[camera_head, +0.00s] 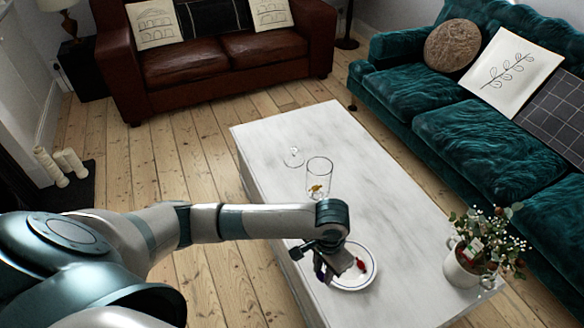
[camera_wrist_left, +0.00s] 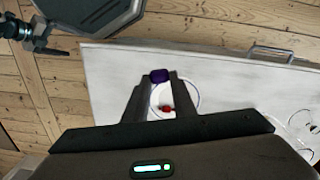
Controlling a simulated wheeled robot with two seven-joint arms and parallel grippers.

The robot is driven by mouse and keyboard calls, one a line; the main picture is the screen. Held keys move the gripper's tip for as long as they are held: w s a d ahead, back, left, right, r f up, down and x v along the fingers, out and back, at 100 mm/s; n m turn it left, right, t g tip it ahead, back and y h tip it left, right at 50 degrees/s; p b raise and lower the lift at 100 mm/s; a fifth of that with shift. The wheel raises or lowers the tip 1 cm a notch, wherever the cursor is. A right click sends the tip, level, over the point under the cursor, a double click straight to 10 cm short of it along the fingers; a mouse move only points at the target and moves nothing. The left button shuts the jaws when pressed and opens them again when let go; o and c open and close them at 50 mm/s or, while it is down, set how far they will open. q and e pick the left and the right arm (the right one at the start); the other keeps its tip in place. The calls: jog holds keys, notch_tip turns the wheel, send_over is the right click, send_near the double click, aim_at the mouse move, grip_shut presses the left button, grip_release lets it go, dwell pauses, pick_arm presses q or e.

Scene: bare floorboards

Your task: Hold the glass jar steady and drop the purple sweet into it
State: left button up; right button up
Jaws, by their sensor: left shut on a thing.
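My left gripper (camera_head: 325,272) is over the left side of the white plate in the head view. In the left wrist view its fingers (camera_wrist_left: 157,92) are shut on the purple sweet (camera_wrist_left: 158,75), held at their tips. The clear glass jar (camera_head: 319,168) stands upright on the table beyond the plate, with a yellow-orange sweet (camera_head: 316,188) inside. The jar is apart from my left gripper, and no gripper touches it.
The blue-rimmed plate (camera_head: 350,286) holds a red sweet (camera_head: 361,265). A small clear glass piece (camera_head: 294,157) lies beyond the jar. A potted flowering plant (camera_head: 463,269) stands at the table's right. The white tabletop (camera_head: 395,190) is clear between the jar and plant.

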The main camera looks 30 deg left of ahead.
pick_arm(q)
jog(key=s+a+r+n, duration=0.2)
jog(key=a+r+n, duration=0.2)
jog(key=r, duration=0.6)
jog(key=shift+s+a+r, duration=0.25)
jog(key=shift+s+a, duration=0.1)
jog(key=shift+a, duration=0.35)
